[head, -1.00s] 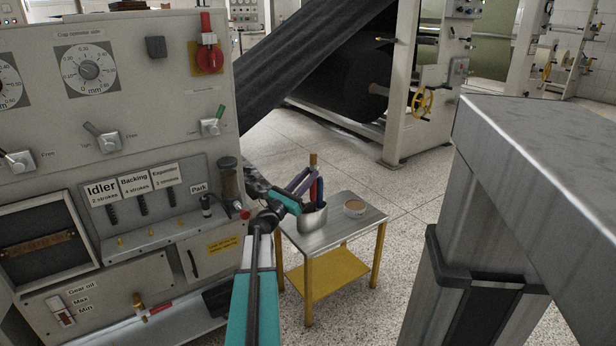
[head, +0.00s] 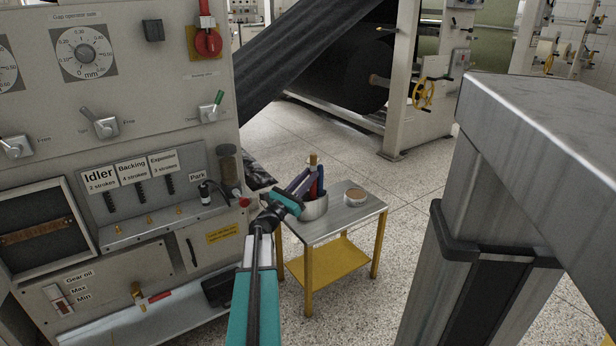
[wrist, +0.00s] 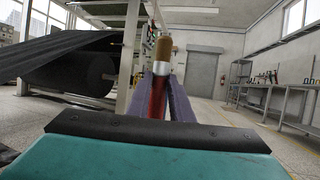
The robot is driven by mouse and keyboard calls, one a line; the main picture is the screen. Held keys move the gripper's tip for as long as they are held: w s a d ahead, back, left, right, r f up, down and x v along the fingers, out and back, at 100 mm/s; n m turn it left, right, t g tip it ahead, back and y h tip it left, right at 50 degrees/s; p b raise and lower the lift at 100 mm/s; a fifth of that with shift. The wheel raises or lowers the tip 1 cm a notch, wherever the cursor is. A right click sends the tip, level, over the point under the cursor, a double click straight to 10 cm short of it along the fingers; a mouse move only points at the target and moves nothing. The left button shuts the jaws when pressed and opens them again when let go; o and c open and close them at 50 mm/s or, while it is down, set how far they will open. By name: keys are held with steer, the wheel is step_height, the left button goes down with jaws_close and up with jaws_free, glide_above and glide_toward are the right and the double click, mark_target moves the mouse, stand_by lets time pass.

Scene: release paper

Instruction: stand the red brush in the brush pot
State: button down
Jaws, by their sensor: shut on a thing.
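The red brush stands upright, bristles up, in my gripper (head: 307,183). In the wrist view the brush's red handle (wrist: 157,98) is between the two purple-grey fingers, with a metal collar and tan bristles above. In the head view its bristles (head: 313,158) rise over the fingers. The brush pot (head: 316,209), a grey metal cup, stands on a small table at the near left of its top. My gripper is over the pot. The brush's lower end is hidden, so I cannot tell how deep it is in the pot.
The small metal-topped table (head: 345,219) has yellow legs and a lower shelf. A small bowl (head: 355,197) with tan contents stands right of the pot. A control cabinet (head: 150,100) is close on the left. A large grey metal frame (head: 530,150) is on the right.

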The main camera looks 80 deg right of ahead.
steer(key=shift+f+b, duration=0.35)
steer(key=shift+f, duration=0.55)
steer(key=c, duration=1.5)
jaws_free()
steer(key=shift+f, duration=0.1)
steer(key=p+v, duration=0.3)
steer(key=v, duration=1)
steer(key=shift+w+a+f+p, duration=0.2)
steer(key=shift+a+p, duration=0.05)
steer(key=shift+p, duration=0.05)
